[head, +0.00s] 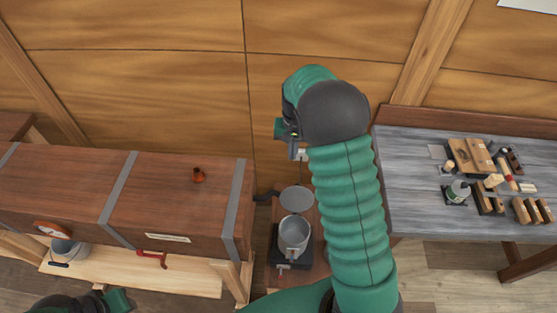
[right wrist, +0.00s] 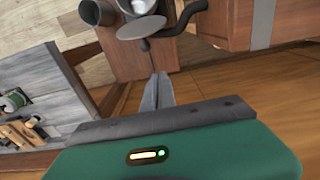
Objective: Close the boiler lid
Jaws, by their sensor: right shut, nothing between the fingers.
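The boiler (head: 294,235) is a round grey metal pot on a dark stand, at the lower middle of the head view. Its round grey lid (head: 297,199) stands open at the far side of the pot, and the pot's inside shows. In the right wrist view the lid (right wrist: 140,27) is a thin disc beyond the fingertips. My right gripper (head: 298,154) is shut and empty, beyond the lid in the head view and apart from it. It also shows in the right wrist view (right wrist: 157,92). My left gripper (head: 117,300) is partly in view at the bottom left; its fingers are unclear.
A dark pipe (head: 266,195) runs beside the lid to a long wooden box (head: 175,190) with metal bands on the left. A grey bench (head: 415,190) with tools stands on the right. A wooden wall (head: 180,80) closes off the back.

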